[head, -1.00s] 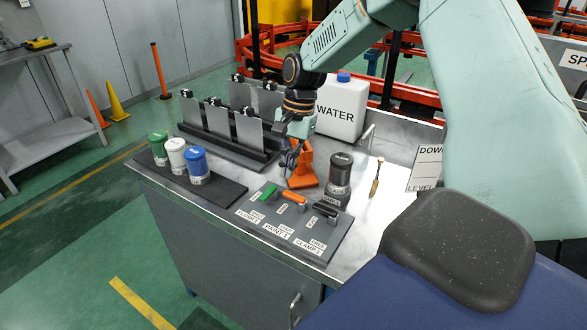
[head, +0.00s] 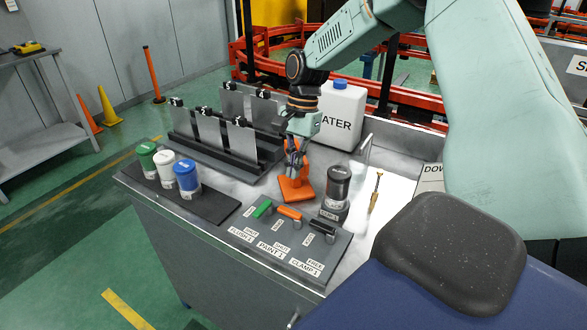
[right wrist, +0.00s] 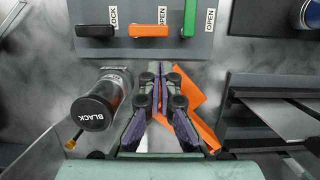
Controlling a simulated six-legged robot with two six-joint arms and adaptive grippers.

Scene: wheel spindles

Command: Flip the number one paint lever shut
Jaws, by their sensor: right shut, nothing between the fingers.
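The number one paint lever is an orange handle (head: 289,212) on the grey control panel (head: 318,262), between a green lever (head: 262,209) and a black lever (head: 322,227). A PAINT 1 label is in front of it. In the right wrist view, the orange lever (right wrist: 148,30) lies across the picture near the top, by an OPEN label. My right gripper (head: 294,168) is shut and empty, above the bench behind the panel, by an orange stand (head: 297,189). In the right wrist view, its fingertips (right wrist: 162,72) are below the lever and apart from it. My left gripper is not in view.
A black-capped jar (head: 337,187) stands right of the orange stand. Green, white and blue cans (head: 187,178) stand on a dark mat at left. A rack of grey plates (head: 209,134) and a water jug (head: 341,112) stand behind.

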